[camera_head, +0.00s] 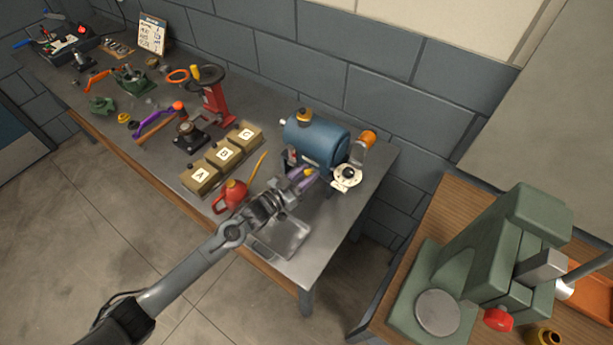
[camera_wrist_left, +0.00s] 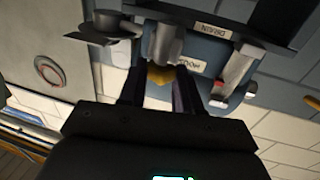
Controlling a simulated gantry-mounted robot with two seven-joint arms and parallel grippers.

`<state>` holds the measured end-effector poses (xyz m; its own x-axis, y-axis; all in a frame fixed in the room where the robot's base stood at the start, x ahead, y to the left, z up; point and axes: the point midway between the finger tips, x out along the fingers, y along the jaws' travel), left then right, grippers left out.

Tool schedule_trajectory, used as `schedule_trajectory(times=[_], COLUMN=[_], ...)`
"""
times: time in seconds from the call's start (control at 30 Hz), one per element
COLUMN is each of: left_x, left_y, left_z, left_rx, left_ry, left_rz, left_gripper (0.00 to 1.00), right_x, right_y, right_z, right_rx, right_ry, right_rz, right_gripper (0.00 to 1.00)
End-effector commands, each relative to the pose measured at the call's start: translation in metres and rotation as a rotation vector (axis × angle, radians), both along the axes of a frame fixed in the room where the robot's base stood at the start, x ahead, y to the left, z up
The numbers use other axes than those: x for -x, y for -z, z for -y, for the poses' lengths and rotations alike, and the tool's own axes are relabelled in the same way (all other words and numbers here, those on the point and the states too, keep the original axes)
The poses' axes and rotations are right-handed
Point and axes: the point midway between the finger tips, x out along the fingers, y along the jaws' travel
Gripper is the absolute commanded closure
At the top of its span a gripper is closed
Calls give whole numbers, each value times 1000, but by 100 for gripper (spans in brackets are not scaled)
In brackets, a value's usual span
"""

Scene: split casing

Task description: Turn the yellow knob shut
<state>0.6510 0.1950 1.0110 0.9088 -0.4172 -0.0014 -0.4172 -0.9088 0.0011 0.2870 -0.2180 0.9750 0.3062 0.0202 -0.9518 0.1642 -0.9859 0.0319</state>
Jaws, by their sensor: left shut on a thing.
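The yellow knob (camera_head: 310,172) is at the front of a blue tank (camera_head: 318,142) on the metal workbench. My left gripper (camera_head: 301,176) reaches it from the front left and is shut on it. In the left wrist view the yellow knob (camera_wrist_left: 158,75) shows between the two dark fingers of my left gripper (camera_wrist_left: 159,90), under a grey pipe fitting (camera_wrist_left: 166,42). The fingers hide most of the knob, so how far it is turned cannot be told. My right gripper is not in view.
A white flange (camera_head: 346,177) and an orange cap (camera_head: 368,138) sit at the tank's right. A red oil can (camera_head: 232,194), boxes marked A, B and C (camera_head: 223,154), and a shallow metal tray (camera_head: 284,238) are near my left arm. A green press (camera_head: 490,255) stands on the right bench.

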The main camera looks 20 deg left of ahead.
Motion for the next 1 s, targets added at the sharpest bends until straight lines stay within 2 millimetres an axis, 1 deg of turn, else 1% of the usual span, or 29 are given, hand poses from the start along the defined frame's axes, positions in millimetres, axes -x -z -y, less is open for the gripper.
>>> schedule_trajectory(times=[0.03, 0.2, 0.5, 0.7, 1.0], left_x=[-2, -3, -5, -5, -5], left_y=[2, 4, 3, 2, 0], left_z=[-3, -5, -6, -6, -5], left_rx=[-4, -3, -1, -1, -1], left_ry=[43, 193, 386, 455, 484], left_rz=[5, 4, 4, 2, 2], left_gripper=[97, 97, 97, 97, 97], right_x=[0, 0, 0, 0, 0], right_y=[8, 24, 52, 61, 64], right_z=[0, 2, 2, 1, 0], right_rx=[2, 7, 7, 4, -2], right_ry=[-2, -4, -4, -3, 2], right_rz=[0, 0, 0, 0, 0], right_gripper=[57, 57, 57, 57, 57])
